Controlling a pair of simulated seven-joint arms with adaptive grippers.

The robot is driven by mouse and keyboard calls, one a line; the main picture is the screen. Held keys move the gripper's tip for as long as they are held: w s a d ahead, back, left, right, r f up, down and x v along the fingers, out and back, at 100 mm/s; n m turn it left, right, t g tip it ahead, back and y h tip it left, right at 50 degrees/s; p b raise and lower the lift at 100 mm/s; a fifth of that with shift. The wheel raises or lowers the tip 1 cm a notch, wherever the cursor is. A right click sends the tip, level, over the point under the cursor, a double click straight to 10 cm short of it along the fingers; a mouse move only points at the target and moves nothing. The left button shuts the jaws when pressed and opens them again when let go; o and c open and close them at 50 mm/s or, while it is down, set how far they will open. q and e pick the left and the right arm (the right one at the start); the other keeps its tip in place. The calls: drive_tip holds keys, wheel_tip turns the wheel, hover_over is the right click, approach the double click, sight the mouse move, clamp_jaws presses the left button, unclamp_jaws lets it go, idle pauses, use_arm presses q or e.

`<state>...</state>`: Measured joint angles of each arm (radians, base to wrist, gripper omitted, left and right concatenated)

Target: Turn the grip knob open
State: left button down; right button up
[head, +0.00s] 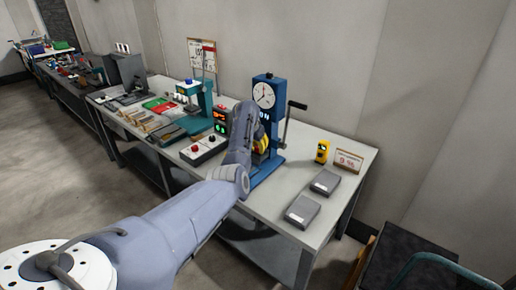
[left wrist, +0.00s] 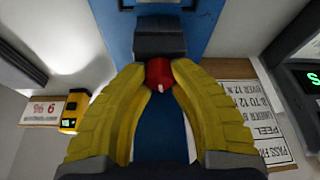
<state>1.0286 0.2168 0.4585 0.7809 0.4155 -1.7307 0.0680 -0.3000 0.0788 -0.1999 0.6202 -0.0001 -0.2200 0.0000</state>
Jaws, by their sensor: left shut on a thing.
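The grip knob (left wrist: 159,72) is a small red piece below a dark grey block on a blue column in the left wrist view. My left gripper (left wrist: 159,82) has yellow ribbed fingers, one on each side of the red knob, and is shut on it. In the head view my left gripper (head: 262,146) is at the lower front of the blue test stand (head: 265,100) with a round dial. My arm hides the knob there. A white mark shows on the knob's near face. My right gripper is not in view.
Two grey flat boxes (head: 303,210) lie on the table's right part, near a yellow device (head: 322,152) and a small sign (head: 348,161). A crank handle (head: 297,105) sticks out right of the stand. A button box (head: 204,150) stands left of my arm.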

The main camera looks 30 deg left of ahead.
use_arm(q)
drive_tip(key=n+y, duration=0.1)
drive_tip(key=n, duration=0.3)
drive_tip(key=shift+w+r+y, duration=0.1)
drive_tip(key=shift+y, duration=0.3)
drive_tip(key=shift+n+g+y, duration=0.4)
drive_tip(key=shift+n+y, duration=0.1)
drive_tip(key=shift+n, duration=1.2)
drive_tip(key=shift+r, duration=0.1)
drive_tip(key=c, duration=1)
unclamp_jaws()
drive_tip(key=shift+d+f, duration=0.1)
drive_tip(key=shift+f, duration=0.15)
